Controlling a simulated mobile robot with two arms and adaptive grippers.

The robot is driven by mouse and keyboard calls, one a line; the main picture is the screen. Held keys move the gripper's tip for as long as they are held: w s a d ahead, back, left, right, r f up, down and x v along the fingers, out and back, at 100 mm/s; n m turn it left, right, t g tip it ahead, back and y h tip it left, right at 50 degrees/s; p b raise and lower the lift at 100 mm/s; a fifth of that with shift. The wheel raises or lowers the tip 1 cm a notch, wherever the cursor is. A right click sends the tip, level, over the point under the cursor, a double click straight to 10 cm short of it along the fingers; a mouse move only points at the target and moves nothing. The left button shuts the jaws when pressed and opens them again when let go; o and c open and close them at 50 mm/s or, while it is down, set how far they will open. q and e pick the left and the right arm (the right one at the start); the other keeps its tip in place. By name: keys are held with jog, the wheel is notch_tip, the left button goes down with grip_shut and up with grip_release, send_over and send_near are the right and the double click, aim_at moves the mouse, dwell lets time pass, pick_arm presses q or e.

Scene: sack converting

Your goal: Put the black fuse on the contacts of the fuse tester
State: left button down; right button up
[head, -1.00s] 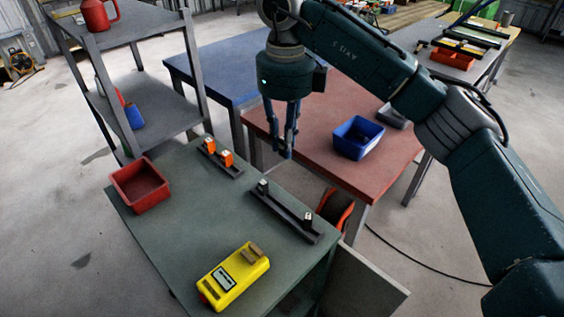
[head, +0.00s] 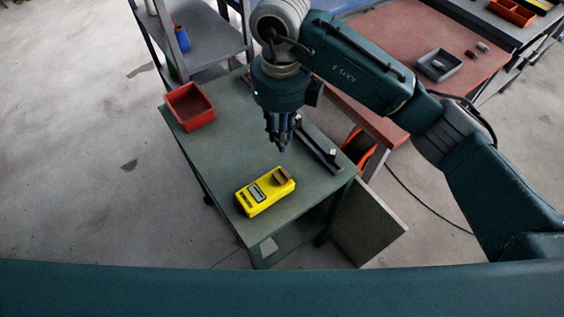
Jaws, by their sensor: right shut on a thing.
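The yellow fuse tester (head: 258,199) lies on the grey-green bench, with a small display and a brownish block at its right end that seems to bear the contacts. My right gripper (head: 281,146) points down above the bench, just behind the tester and apart from it. Its fingers are close together on a small dark thing, seemingly the black fuse, which is hard to make out between them. My left gripper is not in view.
A dark rail (head: 318,150) with a pale-topped piece lies right of my gripper; its far part is hidden. A red bin (head: 190,106) stands at the bench's back left. A grey shelf (head: 208,50) rises behind. The bench (head: 222,150) is clear left of the tester.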

notch_tip(320, 180, down, 12)
jog(key=p, duration=0.3)
jog(key=shift+s+f, duration=0.1)
jog(key=shift+f, duration=0.1)
jog(key=shift+f+b, duration=0.5)
jog(key=shift+b, duration=0.2)
jog(key=o, duration=0.9)
jog(key=shift+c, duration=0.2)
jog(key=shift+r, duration=0.1)
